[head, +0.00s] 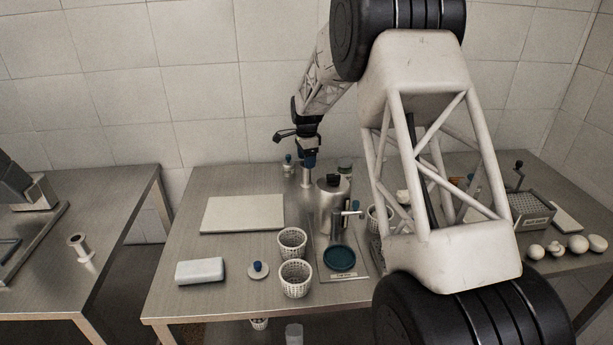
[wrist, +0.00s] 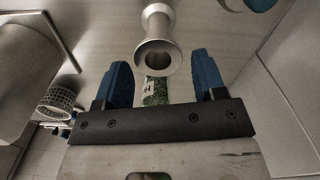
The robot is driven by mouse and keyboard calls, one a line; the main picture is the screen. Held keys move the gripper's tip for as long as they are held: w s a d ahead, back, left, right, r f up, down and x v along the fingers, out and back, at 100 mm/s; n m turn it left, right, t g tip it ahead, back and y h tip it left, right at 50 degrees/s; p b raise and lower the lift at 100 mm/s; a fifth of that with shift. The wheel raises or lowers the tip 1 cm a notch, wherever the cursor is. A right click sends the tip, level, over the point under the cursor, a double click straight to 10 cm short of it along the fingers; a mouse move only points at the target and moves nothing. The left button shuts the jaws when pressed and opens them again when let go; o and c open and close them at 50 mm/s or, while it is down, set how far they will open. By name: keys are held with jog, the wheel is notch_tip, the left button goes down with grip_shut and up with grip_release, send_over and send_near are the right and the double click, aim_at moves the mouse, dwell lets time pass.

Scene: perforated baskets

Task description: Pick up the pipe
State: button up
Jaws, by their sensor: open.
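The pipe (wrist: 157,22) is a short metal tube with flanged ends. In the wrist view it stands just ahead of my gripper (wrist: 161,62), its open near flange close to the gap between the two blue fingertips. The fingers are apart and nothing is held. In the head view my gripper (head: 309,160) is over the back of the middle table, and the pipe (head: 305,178) shows partly below it. Whether the fingers overlap the pipe's sides in depth I cannot tell.
A steel canister (head: 331,205) stands close by at right, and a small bottle (head: 287,167) at left. White perforated baskets (head: 294,278) stand near the front. A pale board (head: 243,214) lies left. Another flanged metal piece (head: 78,246) is on the left table.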

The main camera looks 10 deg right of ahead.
jog(key=shift+s+f, duration=0.1)
jog(key=shift+f, duration=2.4)
jog(key=c, duration=0.8)
jog(key=shift+o, duration=0.2)
jog(key=shift+r, duration=0.1)
jog(key=shift+r, duration=4.95)
